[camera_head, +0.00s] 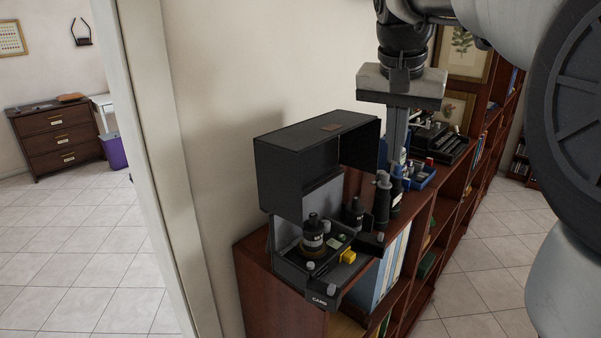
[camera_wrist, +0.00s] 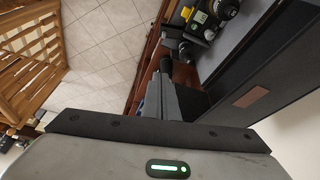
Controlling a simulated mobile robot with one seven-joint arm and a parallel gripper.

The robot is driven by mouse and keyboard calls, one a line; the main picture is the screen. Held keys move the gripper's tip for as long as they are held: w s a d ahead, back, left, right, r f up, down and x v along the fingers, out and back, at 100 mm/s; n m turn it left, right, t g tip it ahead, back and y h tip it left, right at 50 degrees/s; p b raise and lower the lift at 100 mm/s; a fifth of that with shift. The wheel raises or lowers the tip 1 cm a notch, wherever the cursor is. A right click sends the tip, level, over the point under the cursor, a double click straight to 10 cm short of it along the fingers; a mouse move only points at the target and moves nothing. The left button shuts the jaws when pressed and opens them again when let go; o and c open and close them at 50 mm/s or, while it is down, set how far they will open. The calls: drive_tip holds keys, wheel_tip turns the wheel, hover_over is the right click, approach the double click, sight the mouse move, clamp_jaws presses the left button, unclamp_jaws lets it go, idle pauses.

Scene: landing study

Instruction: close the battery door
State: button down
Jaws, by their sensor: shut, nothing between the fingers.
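My gripper (camera_head: 394,166) points down just right of the case, shut and empty. Its fingers also show in the wrist view (camera_wrist: 164,84). Whether the fingertips touch anything is unclear.
The wooden bookcase (camera_head: 283,303) runs back to the right. Behind my gripper are a blue tray (camera_head: 424,178) of small items and a black typewriter (camera_head: 447,147). A wall and door frame (camera_head: 150,150) stand left of the case. Tiled floor (camera_head: 485,240) lies open at right.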

sight(371, 242)
drive_tip(key=x, duration=0.6)
drive_tip(key=b+x, duration=0.1)
drive_tip(key=x, duration=0.6)
drive_tip(key=b+x, duration=0.1)
drive_tip(key=x, duration=0.6)
drive_tip(key=shift+w+r, duration=0.1)
drive_tip(key=shift+w, duration=0.15)
drive_tip(key=shift+s+a, duration=0.2)
drive_tip(key=shift+s, duration=0.1)
drive_tip(key=shift+s+a, duration=0.4)
drive_tip(key=shift+s, duration=0.25)
drive_tip(key=shift+s+a, duration=0.4)
drive_tip(key=shift+s, duration=0.3)
